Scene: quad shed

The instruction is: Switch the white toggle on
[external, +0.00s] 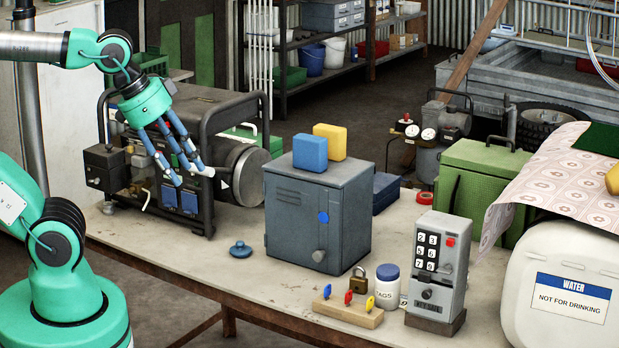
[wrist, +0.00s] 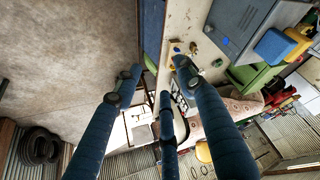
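My three-fingered gripper (external: 183,172) hangs in front of the dark-framed generator (external: 207,225) at the left of the workbench, fingers pointing down and right. A small white lever-like piece (external: 207,172) shows beside the fingertips; I cannot tell whether it is the white toggle or which way it is set. Contact with it is unclear. The fingers partly hide the generator's front. In the wrist view my gripper (wrist: 158,78) has its blue fingers spread apart with nothing between them. No white toggle can be made out there.
On the workbench (external: 190,265) stand a grey cabinet (external: 316,220) with blue and yellow blocks on top, a keypad box (external: 438,265), a padlock (external: 358,280), a white jar (external: 388,291) and a wooden key block (external: 348,311). A blue lid (external: 240,250) lies before the cabinet.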

